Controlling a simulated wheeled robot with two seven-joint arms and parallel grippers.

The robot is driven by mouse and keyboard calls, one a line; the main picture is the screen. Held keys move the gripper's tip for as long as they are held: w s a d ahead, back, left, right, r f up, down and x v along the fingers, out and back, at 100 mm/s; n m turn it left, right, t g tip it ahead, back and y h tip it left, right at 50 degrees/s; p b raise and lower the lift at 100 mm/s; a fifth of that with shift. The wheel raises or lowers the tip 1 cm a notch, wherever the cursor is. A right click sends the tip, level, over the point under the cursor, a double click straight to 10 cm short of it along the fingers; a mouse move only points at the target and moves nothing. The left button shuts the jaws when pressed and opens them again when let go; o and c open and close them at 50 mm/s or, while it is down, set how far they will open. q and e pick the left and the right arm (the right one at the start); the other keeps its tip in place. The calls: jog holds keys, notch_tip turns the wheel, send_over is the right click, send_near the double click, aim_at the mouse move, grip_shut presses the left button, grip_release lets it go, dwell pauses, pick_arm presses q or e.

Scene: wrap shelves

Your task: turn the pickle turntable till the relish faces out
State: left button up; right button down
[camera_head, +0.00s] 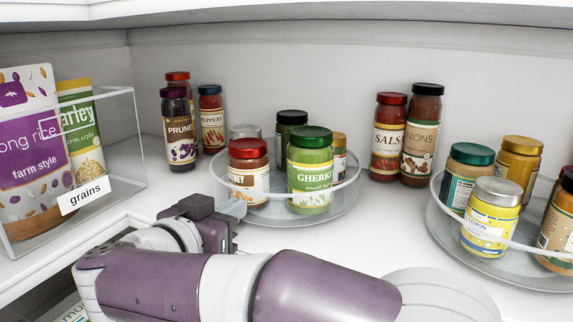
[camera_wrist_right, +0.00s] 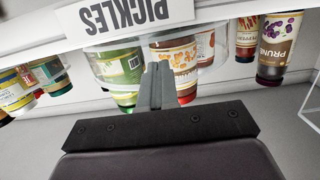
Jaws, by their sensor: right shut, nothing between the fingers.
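The pickle turntable (camera_head: 345,200) is a clear round tray with a raised rim, standing on the white shelf. It holds several jars: a green gherkin jar (camera_head: 310,177) and a red-lidded jar (camera_head: 248,178) at the front, with grey-, dark- and yellow-lidded jars behind. I cannot read a relish label; the rear jars' labels are mostly hidden. My right gripper (camera_head: 236,208) is shut and empty at the tray's front left rim; contact is unclear. In the right wrist view its shut fingers (camera_wrist_right: 157,84) overlap the tray's edge, near the red-lidded jar (camera_wrist_right: 173,65). My left gripper is out of view.
A second turntable (camera_head: 470,262) with several jars stands at the right. Salsa (camera_head: 387,140) and onion (camera_head: 420,140) jars stand between. Prune (camera_head: 180,135) and pepper (camera_head: 212,125) jars stand back left, beside a clear grains bin (camera_head: 125,150). A pickles sign (camera_wrist_right: 125,14) shows in the wrist view.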

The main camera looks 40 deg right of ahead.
aim_at(270, 208)
jog(key=shift+w, duration=0.1)
jog(key=shift+s+d, duration=0.25)
jog(key=shift+s, duration=0.3)
jog(key=shift+s+d, duration=0.25)
jog(key=shift+s, duration=0.25)
jog(key=shift+s+d, duration=0.2)
jog(key=shift+s, duration=0.15)
jog(key=shift+s+d+r+b, duration=0.1)
jog(key=shift+s+d+b, duration=0.25)
jog(key=shift+s, duration=0.35)
